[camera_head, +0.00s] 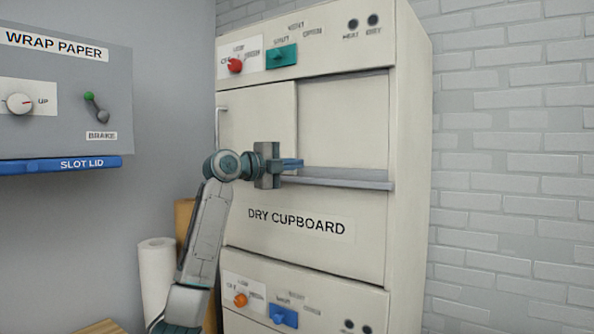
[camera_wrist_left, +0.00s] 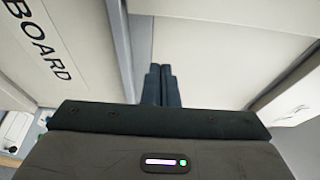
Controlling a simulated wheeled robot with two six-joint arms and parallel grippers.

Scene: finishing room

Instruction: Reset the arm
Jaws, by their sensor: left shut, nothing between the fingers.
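My left gripper (camera_head: 291,163) is in front of the cream dry cupboard (camera_head: 344,124), at the height of its grey ledge (camera_head: 345,179). Its arm comes up from the lower left in the head view. In the left wrist view the gripper's two dark fingers (camera_wrist_left: 162,85) lie side by side, shut with nothing between them. They point at the cupboard front, beside part of the lettering BOARD. I cannot tell whether the fingertips touch the cupboard. My right gripper is in neither view.
A grey wrap paper unit (camera_head: 68,87) with a blue slot lid (camera_head: 60,165) is at the left. A white paper roll (camera_head: 155,275) stands below it. The cupboard has a red knob (camera_head: 235,65) and a green switch (camera_head: 281,56) on top, and orange (camera_head: 240,300) and blue (camera_head: 284,317) controls below.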

